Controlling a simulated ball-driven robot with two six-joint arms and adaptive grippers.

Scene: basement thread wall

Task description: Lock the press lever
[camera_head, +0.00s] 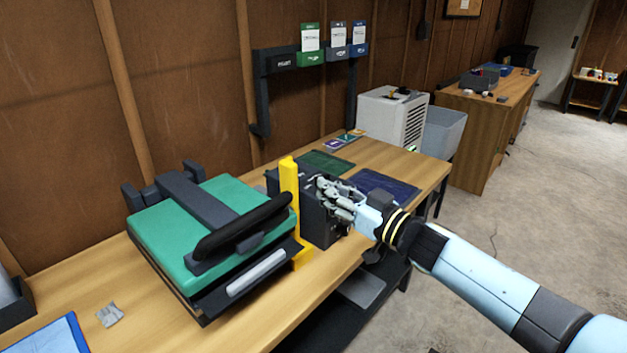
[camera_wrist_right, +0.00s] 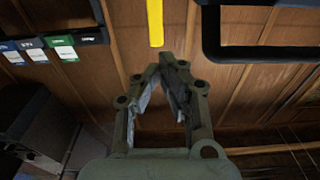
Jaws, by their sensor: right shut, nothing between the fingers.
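The press (camera_head: 165,235) has a green top and stands on the wooden bench. Its black lever (camera_head: 245,228) lies low over the front of the green top. An upright yellow latch post (camera_head: 289,190) stands at the press's right side, beside the lever's end. My right gripper (camera_head: 322,186) is shut and empty, just right of the post, in front of a dark box. In the right wrist view its fingertips (camera_wrist_right: 172,62) meet below the yellow post (camera_wrist_right: 155,22), with the black lever loop (camera_wrist_right: 262,52) to the right. My left gripper is out of view.
The dark box (camera_head: 318,222) stands right of the press, close to my gripper. Green and dark blue mats (camera_head: 385,186) lie beyond it. A wall rack (camera_head: 300,60) holds labelled cards. A grey scrap (camera_head: 109,315) and blue item (camera_head: 50,338) lie at the bench's front left.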

